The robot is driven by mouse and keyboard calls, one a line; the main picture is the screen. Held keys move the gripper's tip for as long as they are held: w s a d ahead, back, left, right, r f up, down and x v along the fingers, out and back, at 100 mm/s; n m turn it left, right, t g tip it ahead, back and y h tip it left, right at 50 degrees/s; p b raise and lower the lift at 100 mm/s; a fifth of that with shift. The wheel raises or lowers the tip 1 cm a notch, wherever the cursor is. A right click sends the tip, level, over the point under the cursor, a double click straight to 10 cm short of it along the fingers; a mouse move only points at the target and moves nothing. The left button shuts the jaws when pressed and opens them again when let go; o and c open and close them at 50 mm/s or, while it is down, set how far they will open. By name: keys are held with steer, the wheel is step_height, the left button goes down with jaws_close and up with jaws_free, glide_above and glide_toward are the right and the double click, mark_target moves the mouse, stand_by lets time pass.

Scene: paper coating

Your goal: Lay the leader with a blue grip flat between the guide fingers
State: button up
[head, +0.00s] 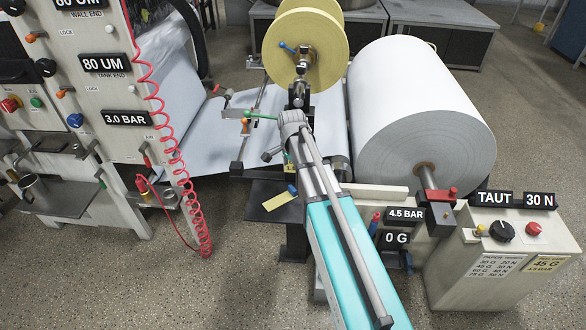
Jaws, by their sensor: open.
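My arm reaches up from the bottom of the head view. My gripper (298,92) is the dark part beyond the grey wrist, in front of the yellow roll; it is open, though its fingers are hard to make out. A small yellow strip (278,202) with a bluish end lies on a dark shelf (268,213) left of my arm. It may be the leader, but this is too small to be sure. The shelf is below and left of my gripper, apart from it. The guide fingers cannot be told apart clearly; small red-, orange- and green-ended fittings (245,126) stand over the pale web.
A large white paper roll (420,112) is at the right, with a control box (505,265) in front. A panel machine (110,105) with a coiled red hose (172,150) stands left.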

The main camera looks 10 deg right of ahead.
steer(key=shift+r+p, duration=0.7)
steer(key=shift+r, duration=0.3)
steer(key=s+n, duration=1.3)
steer(key=s, duration=0.4)
steer(key=shift+s+n, duration=0.2)
steer(key=shift+n, duration=0.1)
step_height(320, 180, up, 16)
steer(key=p, duration=1.6)
steer(key=shift+r, duration=0.1)
